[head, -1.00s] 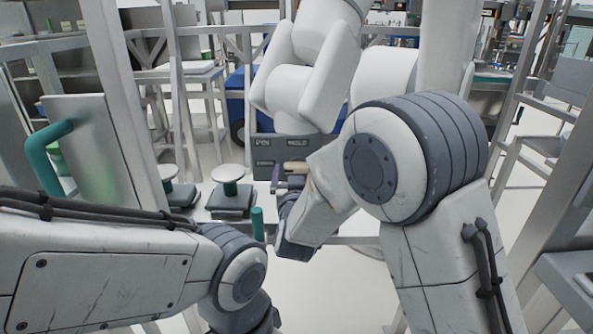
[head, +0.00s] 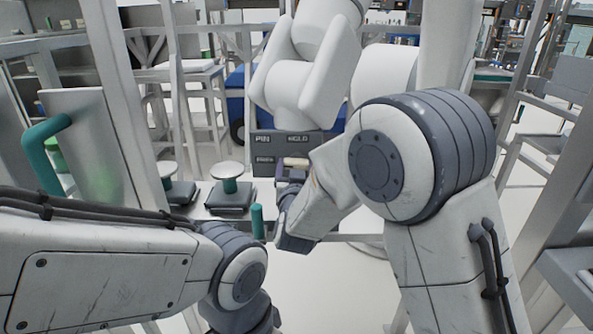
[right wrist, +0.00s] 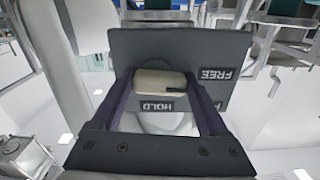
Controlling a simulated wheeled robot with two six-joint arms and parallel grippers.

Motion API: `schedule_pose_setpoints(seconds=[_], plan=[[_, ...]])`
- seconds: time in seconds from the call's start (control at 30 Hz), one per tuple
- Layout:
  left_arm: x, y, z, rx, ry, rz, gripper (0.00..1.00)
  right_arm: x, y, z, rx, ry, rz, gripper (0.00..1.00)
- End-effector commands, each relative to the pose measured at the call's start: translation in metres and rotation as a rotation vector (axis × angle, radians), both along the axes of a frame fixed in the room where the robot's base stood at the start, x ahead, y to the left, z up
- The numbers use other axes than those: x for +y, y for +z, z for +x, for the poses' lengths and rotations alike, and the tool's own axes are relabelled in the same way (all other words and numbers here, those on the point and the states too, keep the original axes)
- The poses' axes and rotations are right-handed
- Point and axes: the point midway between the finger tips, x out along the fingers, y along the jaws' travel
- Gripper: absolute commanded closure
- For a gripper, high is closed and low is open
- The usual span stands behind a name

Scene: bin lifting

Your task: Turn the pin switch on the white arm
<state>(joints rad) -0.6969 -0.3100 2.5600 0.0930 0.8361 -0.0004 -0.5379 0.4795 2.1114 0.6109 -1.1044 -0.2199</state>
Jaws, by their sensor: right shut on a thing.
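The white arm (head: 292,85) hangs at the top centre of the head view, with a dark panel (head: 264,153) at its lower end. The panel bears the words PIN, HOLD and FREE. The pin switch is a cream handle (head: 295,162) on the panel; it also fills the middle of the right wrist view (right wrist: 153,82), with HOLD just below it and FREE to its right, both upside down. My right gripper (right wrist: 160,87) has one finger at each end of the handle and is shut on it. My left arm reaches in from the left; its gripper is out of view.
Two round-topped posts on dark bases (head: 231,186) stand left of the panel. A short teal peg (head: 258,222) stands near my left wrist. A teal handle (head: 45,152) and metal uprights are at the left, and a blue bin (head: 236,92) is behind.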

Motion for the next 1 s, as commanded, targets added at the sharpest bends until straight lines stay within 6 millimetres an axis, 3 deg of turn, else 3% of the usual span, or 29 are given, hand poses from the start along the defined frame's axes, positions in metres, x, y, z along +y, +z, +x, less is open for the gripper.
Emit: schedule_pose_setpoints(seconds=[1.0], plan=[[0.0,-0.116,0.0,0.0,0.0,0.0,0.5,0.0,-0.001,0.0,-0.002,0.0,0.921,0.78]])
